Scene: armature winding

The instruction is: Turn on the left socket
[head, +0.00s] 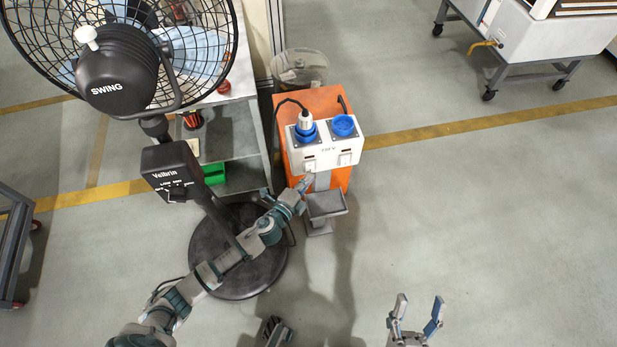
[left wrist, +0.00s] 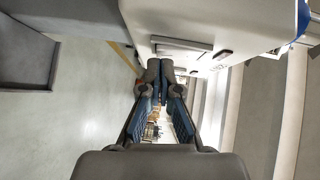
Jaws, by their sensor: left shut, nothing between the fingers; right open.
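The white socket box (head: 326,147) is mounted on an orange stand. Its left socket (head: 304,137) is blue and has a plug (head: 305,118) with a black cable in it. The left switch (head: 309,166) is below that socket. My left gripper (head: 307,180) is shut and empty, with its fingertips just below the left switch. In the left wrist view the closed fingertips (left wrist: 160,66) are close to the box's white face (left wrist: 230,22) and a switch-like rectangle (left wrist: 182,44); contact cannot be told. My right gripper (head: 417,305) is open and empty, low in the head view.
The right socket (head: 343,125) is blue and empty, with its own switch (head: 345,158) below. A grey pedestal (head: 325,205) stands in front of the stand. A large fan (head: 118,70) and its round base (head: 225,280) are at left.

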